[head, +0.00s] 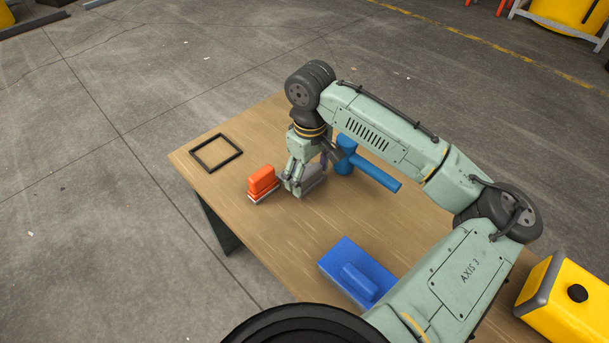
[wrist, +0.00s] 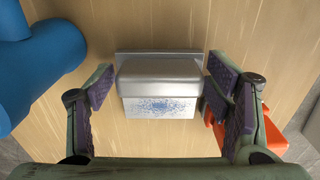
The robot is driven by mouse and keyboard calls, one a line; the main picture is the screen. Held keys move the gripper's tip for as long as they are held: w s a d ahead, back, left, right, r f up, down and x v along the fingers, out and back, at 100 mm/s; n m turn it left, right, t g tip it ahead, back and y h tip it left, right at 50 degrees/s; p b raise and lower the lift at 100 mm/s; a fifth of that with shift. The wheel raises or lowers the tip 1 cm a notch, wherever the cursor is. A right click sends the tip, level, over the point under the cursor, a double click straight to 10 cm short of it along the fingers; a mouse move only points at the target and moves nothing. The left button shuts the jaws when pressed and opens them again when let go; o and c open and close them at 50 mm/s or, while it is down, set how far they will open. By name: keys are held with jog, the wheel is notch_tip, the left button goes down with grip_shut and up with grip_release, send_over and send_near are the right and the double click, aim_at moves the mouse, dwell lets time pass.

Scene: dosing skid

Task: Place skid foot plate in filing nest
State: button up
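A grey metal block with a wider flat base, which I take to be the skid foot plate (wrist: 160,78), stands on the table. It has a speckled blue patch on its near face. My gripper (wrist: 158,88) is open, with one finger on each side of the block. A narrow gap shows at the left finger; I cannot tell if the right one touches. In the head view my gripper (head: 293,190) partly hides the plate (head: 314,178). A thin dark square frame, which I take to be the filing nest (head: 232,163), lies empty at the table's far left corner.
An orange block on a pale base (head: 262,182) stands close left of my gripper. A blue pipe tee (head: 372,173) lies just right of it. A blue float-like block (head: 355,272) and a yellow container (head: 562,298) are nearer me. The wooden tabletop (head: 270,225) is clear at front left.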

jog(key=shift+r, duration=0.1)
jog(key=c, duration=1.4)
